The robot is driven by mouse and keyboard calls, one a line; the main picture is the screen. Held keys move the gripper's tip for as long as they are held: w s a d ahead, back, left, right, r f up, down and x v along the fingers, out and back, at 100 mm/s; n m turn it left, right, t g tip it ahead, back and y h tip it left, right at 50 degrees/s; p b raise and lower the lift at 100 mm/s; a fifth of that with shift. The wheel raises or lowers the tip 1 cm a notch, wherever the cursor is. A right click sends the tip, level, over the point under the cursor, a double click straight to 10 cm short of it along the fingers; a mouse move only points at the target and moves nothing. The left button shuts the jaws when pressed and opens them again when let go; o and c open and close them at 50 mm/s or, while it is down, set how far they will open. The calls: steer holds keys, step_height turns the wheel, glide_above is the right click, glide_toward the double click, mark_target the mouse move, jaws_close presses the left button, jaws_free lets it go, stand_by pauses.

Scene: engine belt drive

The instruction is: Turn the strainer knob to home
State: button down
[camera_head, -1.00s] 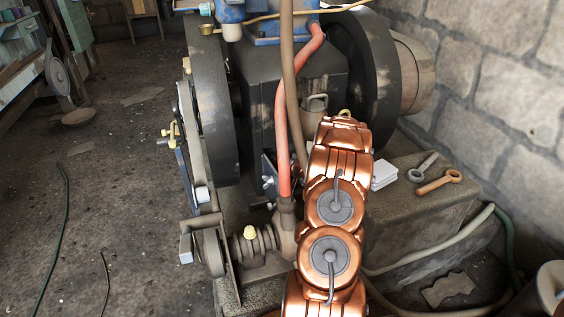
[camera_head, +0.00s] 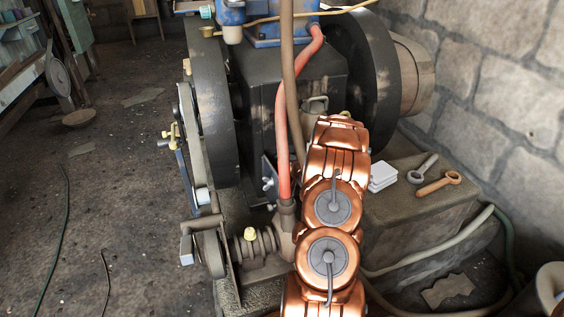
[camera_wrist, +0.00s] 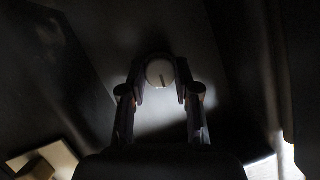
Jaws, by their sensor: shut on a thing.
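The knob (camera_wrist: 160,73) is round and pale with a dark line on its face, running from its middle to its lower edge in the wrist view. I take it to be the strainer knob. My gripper (camera_wrist: 160,84) is shut on it, with one finger at its left side and one at its right. In the head view my copper-coloured arm hides the knob and my gripper. The surface around the knob is dark, with a lit grey patch behind it.
The engine has a dark flywheel (camera_head: 215,110) on the left and another (camera_head: 370,80) on the right. A red hose (camera_head: 281,140) runs down close to the left of my arm.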

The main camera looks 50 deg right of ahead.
steer(key=shift+n+g+h, duration=0.3)
steer(key=shift+n, duration=0.1)
steer(key=c, duration=0.8)
jaws_free()
steer(key=v, duration=1.2)
steer(key=shift+a, duration=0.1)
